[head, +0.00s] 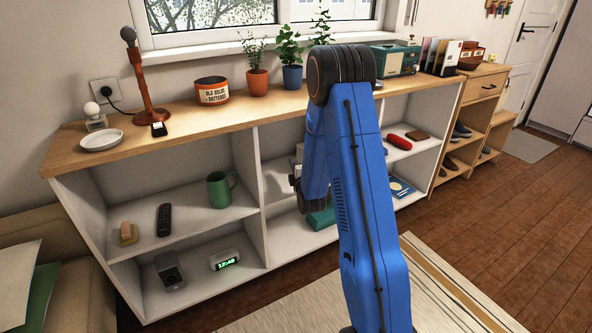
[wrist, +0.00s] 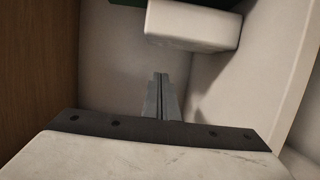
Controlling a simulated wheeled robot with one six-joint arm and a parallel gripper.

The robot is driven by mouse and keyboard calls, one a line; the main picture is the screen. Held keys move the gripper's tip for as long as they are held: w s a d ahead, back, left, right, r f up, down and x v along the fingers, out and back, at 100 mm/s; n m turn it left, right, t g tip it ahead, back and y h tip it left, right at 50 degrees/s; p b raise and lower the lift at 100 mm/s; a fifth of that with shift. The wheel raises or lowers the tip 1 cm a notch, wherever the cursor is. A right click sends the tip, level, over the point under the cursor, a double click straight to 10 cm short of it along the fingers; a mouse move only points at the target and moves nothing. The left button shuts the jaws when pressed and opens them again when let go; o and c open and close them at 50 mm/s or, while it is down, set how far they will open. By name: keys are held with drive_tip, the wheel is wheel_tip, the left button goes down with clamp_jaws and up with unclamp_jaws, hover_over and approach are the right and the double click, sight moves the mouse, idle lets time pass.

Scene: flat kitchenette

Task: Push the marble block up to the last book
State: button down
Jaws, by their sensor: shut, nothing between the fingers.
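My gripper (wrist: 160,80) is shut, its two narrow grey fingers together with nothing between them. In the wrist view a pale, smooth block (wrist: 190,27), which looks like the marble block, lies beyond and slightly right of the fingertips. A gap shows between the fingertips and the block. A dark green edge (wrist: 185,3) shows behind the block at the top of the picture; it may be a book, but too little shows to tell. In the head view my blue arm reaches into the shelf's middle section and hides most of it, including the block and the books there.
White shelf walls (wrist: 225,85) close in on the right of my fingers. A red object (head: 397,142) lies right of my arm. Potted plants (head: 257,83) stand above.

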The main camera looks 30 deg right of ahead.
sight(301, 159)
drive_tip(key=d, duration=0.1)
drive_tip(key=w+d, duration=0.1)
drive_tip(key=d, duration=0.1)
drive_tip(key=shift+d, duration=0.6)
drive_tip(key=shift+w+d, duration=0.1)
drive_tip(key=shift+d, duration=0.95)
